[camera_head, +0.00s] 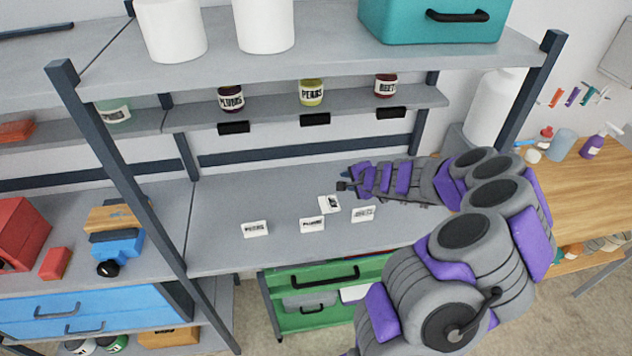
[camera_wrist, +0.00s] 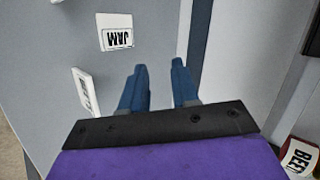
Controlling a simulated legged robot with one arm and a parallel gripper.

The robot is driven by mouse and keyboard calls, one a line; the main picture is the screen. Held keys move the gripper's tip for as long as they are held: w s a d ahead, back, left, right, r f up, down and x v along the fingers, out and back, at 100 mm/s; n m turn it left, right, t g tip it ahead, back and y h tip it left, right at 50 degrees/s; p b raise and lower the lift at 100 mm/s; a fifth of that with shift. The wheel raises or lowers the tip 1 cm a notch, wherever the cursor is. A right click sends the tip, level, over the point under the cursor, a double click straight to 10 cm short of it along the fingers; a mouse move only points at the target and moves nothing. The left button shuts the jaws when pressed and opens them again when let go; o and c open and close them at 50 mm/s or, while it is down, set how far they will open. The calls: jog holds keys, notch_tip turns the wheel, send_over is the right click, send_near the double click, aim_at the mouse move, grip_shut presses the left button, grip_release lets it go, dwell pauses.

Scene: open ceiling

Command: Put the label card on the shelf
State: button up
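Several white label cards are on the grey lower shelf (camera_head: 225,205). The JAM card (camera_head: 329,203) appears to lie flat; it also shows at the top of the wrist view (camera_wrist: 116,42). Three cards stand in front of it or beside it: one that seems to read PEARS (camera_head: 255,229), one PLUMS (camera_head: 312,224), one BEETS (camera_head: 363,214). The BEETS card is edge-on in the wrist view (camera_wrist: 86,92). My gripper (camera_head: 343,187) is above the shelf, right of the JAM card. In the wrist view its blue fingers (camera_wrist: 160,66) are apart with nothing between them.
A narrow upper shelf (camera_head: 270,103) holds jars of plums (camera_head: 231,98), pears (camera_head: 311,93) and beets (camera_head: 386,86), plus a greenish jar (camera_head: 114,110) at left. Black holders (camera_head: 315,120) hang on its front edge. A dark post (camera_head: 125,180) stands left of the cards.

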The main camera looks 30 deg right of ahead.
jog(key=shift+f, duration=0.15)
jog(key=a+r+n+y, duration=0.55)
jog(key=a+r, duration=0.55)
jog(key=a, duration=0.6)
jog(key=s+a+r+n+g+y, duration=0.1)
jog(key=s+a+r+n+g, duration=0.2)
jog(key=a, duration=0.4)
jog(key=s+a+r+n+g+y, duration=0.1)
jog(key=s+a+r+n, duration=0.1)
jog(key=s+a+n, duration=0.3)
jog(key=s+a+f+n+g+h+b, duration=0.1)
jog(key=s+a+n+g, duration=0.15)
jog(key=s, duration=0.55)
jog(key=s+a+f+n+g+h, duration=0.1)
jog(key=s+a+g+h, duration=0.15)
jog(key=s, duration=0.65)
jog(key=s+d+g+h, duration=0.1)
jog(key=s+d+h, duration=0.1)
jog(key=s+d, duration=0.2)
jog(key=s+d+g+h, duration=0.1)
jog(key=s+d+h, duration=0.1)
jog(key=s, duration=0.9)
jog(key=shift+s+d+f+g+h, duration=0.2)
jog(key=shift+d+f+g+h, duration=0.15)
jog(key=shift+d, duration=0.5)
